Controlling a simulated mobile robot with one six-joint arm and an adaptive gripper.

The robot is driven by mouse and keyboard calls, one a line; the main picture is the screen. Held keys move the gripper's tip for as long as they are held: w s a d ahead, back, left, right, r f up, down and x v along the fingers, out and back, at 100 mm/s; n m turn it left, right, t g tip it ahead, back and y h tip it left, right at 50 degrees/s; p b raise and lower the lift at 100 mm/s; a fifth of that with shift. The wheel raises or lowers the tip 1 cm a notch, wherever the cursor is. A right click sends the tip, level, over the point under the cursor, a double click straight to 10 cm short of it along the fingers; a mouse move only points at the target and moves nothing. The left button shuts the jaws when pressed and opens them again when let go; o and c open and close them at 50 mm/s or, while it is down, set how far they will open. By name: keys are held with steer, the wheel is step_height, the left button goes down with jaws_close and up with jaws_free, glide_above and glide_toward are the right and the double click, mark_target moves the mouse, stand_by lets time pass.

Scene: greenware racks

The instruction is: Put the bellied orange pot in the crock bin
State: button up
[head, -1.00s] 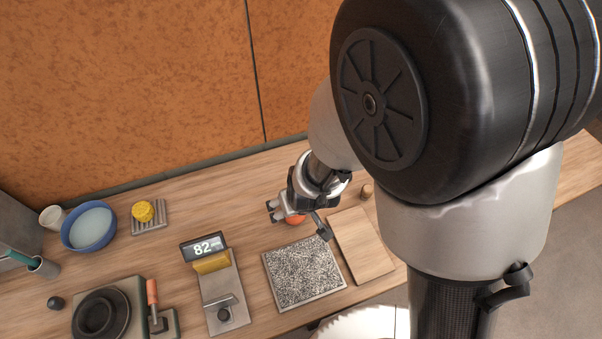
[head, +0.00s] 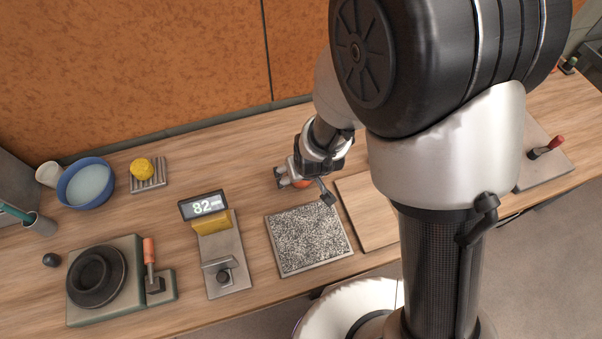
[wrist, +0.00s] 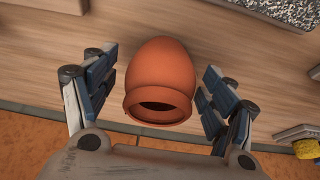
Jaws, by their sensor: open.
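In the head view, only a small orange part of the pot (head: 302,184) shows beneath my gripper (head: 303,188), on the wooden bench. My gripper is open around the pot and does not visibly touch it. I cannot make out the crock bin in either view.
A speckled slab (head: 308,240) and a wooden board (head: 368,212) lie just in front of my gripper. A scale reading 82 (head: 222,265), a blue bowl (head: 85,184), a yellow sponge (head: 142,169) and a wheel-like device (head: 97,278) stand to the left. Bare bench lies between.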

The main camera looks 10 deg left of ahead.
steer(key=c, duration=1.2)
steer(key=shift+r, duration=0.1)
steer(key=shift+c, duration=0.2)
step_height(320, 180, up, 20)
steer(key=p, duration=1.8)
